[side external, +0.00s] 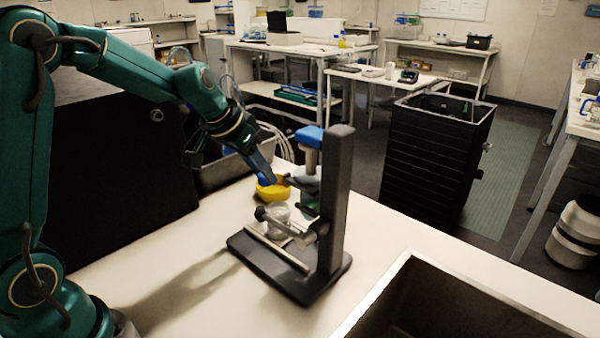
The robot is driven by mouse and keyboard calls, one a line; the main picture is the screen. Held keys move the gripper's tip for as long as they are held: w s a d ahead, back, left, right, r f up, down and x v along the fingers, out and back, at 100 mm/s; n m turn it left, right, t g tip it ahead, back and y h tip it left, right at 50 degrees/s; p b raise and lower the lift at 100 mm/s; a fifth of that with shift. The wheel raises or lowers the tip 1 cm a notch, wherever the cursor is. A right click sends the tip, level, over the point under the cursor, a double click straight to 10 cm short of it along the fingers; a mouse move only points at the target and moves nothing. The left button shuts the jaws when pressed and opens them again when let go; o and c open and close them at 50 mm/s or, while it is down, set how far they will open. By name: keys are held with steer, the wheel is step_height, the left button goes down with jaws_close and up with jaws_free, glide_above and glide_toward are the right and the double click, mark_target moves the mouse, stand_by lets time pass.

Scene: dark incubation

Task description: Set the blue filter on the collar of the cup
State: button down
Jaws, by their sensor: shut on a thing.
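My gripper (267,180) reaches down from the upper left, just left of the stand's upright. A clear cup-like vessel (280,214) sits low on the black stand, nearer the camera than the yellow piece. Its collar is too small to make out clearly.
The black stand (341,200) has a tall upright, a blue-topped part (309,137) and a metal rod (277,252) close to my gripper. A dark open bin (440,300) is at front right. The white table (190,255) is clear at front left.

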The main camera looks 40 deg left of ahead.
steer(key=shift+m, duration=0.5)
steer(key=d, duration=0.1)
steer(key=d+r, duration=0.1)
steer(key=s+d, duration=0.1)
steer(key=shift+d+r, duration=0.2)
steer(key=shift+d, duration=0.15)
steer(key=shift+d+f+h, duration=0.15)
steer(key=shift+d+f, duration=0.05)
steer(key=shift+f, duration=0.45)
steer(key=shift+d+f+h, duration=0.15)
steer(key=shift+d+f, duration=0.05)
steer(key=shift+f, duration=0.45)
steer(key=shift+f, duration=0.25)
steer(key=shift+f, duration=0.35)
steer(key=shift+f, duration=0.45)
stand_by(0.4)
